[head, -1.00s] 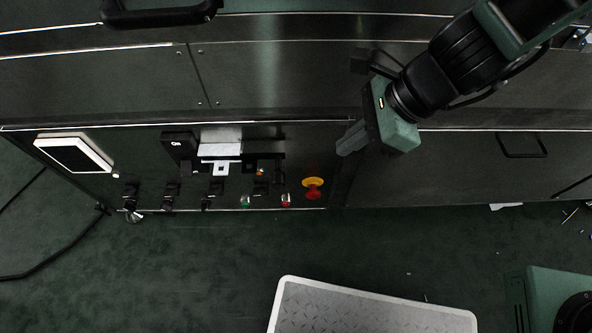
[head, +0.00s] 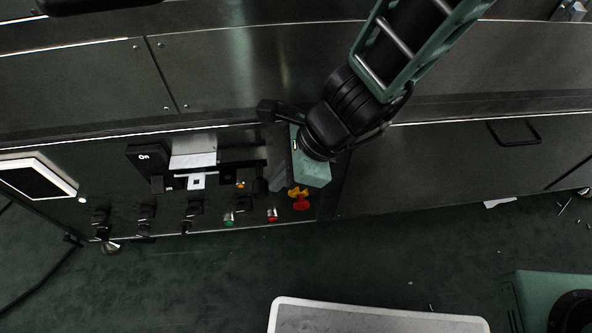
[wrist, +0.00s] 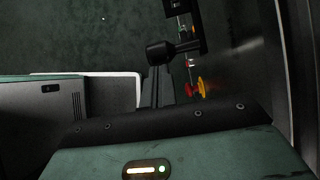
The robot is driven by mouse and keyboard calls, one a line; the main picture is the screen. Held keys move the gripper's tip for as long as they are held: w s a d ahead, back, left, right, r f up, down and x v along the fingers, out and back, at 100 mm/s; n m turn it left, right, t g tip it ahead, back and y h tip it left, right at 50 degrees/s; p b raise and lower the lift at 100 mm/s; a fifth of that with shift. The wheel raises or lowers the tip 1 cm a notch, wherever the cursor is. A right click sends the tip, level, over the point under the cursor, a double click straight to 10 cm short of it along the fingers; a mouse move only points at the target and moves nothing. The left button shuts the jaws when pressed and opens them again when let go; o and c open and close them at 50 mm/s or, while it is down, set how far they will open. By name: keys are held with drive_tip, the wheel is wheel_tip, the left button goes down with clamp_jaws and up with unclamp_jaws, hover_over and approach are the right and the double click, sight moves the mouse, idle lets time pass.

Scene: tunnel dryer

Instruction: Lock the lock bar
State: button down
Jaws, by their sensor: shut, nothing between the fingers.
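The lock bar seems to be the dark horizontal bar (head: 238,166) on the control panel, right of a silver plate (head: 193,149) and a black block marked "On" (head: 147,157). A white square label (head: 196,181) sits below the plate. My gripper (head: 272,181) is shut and empty at the right end of this bar, its fingers pointing left. In the wrist view, a round black knob (wrist: 160,53) on a short arm stands just beyond or against the fingertips of my gripper (wrist: 156,76). I cannot tell whether they touch. My gripper partly hides the panel in the head view.
A red and yellow emergency stop (head: 300,199) lies close below my gripper. Green (head: 229,218) and red (head: 272,215) buttons and several black switches line the lower panel. A white-framed screen (head: 37,175) is at left. A pale-edged platform (head: 375,308) lies on the floor.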

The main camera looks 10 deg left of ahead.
drive_tip(key=shift+a, duration=0.25)
drive_tip(key=s+a+p, duration=0.1)
drive_tip(key=a, duration=0.5)
drive_tip(key=shift+s+a, duration=0.2)
drive_tip(key=shift+s, duration=0.15)
drive_tip(key=shift+p, duration=0.3)
